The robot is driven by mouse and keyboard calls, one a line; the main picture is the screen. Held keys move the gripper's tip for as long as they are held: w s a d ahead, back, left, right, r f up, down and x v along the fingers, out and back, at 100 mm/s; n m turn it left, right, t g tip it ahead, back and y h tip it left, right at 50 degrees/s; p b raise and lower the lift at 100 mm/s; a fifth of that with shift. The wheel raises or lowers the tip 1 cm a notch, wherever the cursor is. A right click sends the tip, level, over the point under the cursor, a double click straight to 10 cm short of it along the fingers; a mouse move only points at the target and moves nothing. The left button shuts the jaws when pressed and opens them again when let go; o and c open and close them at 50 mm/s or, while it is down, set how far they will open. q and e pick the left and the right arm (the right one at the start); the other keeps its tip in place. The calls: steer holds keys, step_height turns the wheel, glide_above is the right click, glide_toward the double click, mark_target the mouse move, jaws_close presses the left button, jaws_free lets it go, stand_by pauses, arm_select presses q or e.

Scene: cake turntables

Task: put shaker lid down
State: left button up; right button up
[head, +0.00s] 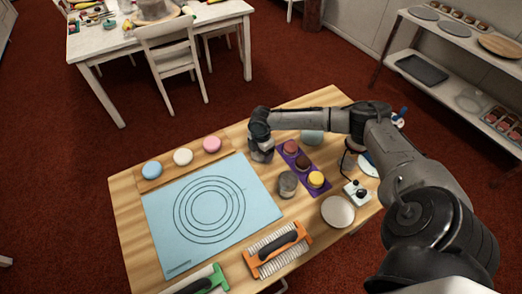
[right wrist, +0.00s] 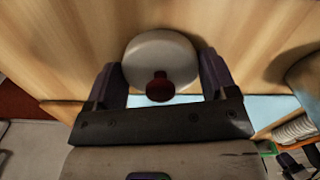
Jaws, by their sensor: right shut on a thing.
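My right gripper (head: 262,153) reaches down over the wooden table, just beyond the top right corner of the blue mat. In the right wrist view it (right wrist: 158,76) is shut on the shaker lid (right wrist: 160,53), a pale round lid with a dark red knob, seen between the two fingers. Wood shows around the lid; I cannot tell whether it touches the table. The arm and gripper mostly hide it in the head view. A grey cylinder (head: 288,184), perhaps the shaker body, stands to the lower right of the gripper. My left gripper is out of view.
The blue mat (head: 264,190) with printed rings lies left, below a wooden board with blue, white and pink rounds (head: 212,144). A purple tray (head: 293,168) with coloured pots is right of the gripper. A pale disc (head: 338,211) and orange combs (head: 277,250) lie nearer.

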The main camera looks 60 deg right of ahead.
steer(key=o, duration=0.8)
steer(key=shift+r, duration=0.1)
step_height(320, 180, up, 11)
steer(key=shift+r+p, duration=0.1)
steer(key=shift+p, duration=1.05)
steer(key=shift+r, duration=0.45)
